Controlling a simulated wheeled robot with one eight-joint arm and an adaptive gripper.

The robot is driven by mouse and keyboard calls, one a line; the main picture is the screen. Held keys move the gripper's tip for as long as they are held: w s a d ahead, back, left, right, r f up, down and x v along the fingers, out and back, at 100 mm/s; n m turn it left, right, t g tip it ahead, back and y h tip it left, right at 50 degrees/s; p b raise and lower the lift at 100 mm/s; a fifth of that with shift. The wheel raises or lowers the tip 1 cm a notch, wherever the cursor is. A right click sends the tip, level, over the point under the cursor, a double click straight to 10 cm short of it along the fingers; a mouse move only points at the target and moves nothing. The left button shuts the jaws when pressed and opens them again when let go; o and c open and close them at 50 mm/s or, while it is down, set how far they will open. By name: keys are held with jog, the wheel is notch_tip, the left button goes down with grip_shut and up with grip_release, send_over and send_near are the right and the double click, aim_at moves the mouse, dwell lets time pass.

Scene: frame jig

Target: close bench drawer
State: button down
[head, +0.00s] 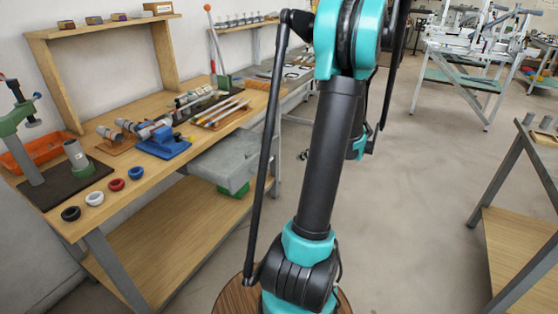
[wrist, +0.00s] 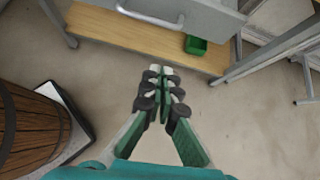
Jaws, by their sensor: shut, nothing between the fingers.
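The grey bench drawer (head: 222,158) hangs under the wooden workbench top in the head view and sticks out past the bench's front edge, so it stands open. In the wrist view the drawer front (wrist: 205,14) crosses the top edge, with a pale bar handle (wrist: 150,18) on it. My gripper (wrist: 160,72) is shut and empty, its fingertips together. It appears below the drawer front in the wrist view, apart from the handle. The gripper is not in the head view. The inside of the drawer cannot be made out.
A green bin (wrist: 197,45) sits on the bench's lower shelf (wrist: 130,33) below the drawer. The bench top (head: 120,190) holds tools, coloured rings and an orange tray (head: 32,150). Another bench (head: 515,235) stands at the right. Concrete floor between them is clear.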

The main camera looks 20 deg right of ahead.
aim_at(235, 152)
jog(key=w+a+f, duration=0.5)
jog(key=w+a, duration=0.1)
jog(key=w, duration=0.3)
jog(key=shift+f+m, duration=0.3)
jog(key=shift+w+a, duration=0.1)
jog(key=shift+w, duration=0.05)
jog(key=w+a, duration=0.4)
jog(key=w, duration=0.2)
jog(key=w+a, duration=0.9)
jog(key=w, duration=0.2)
jog(key=shift+w+a, duration=0.35)
jog(key=shift+a, duration=0.05)
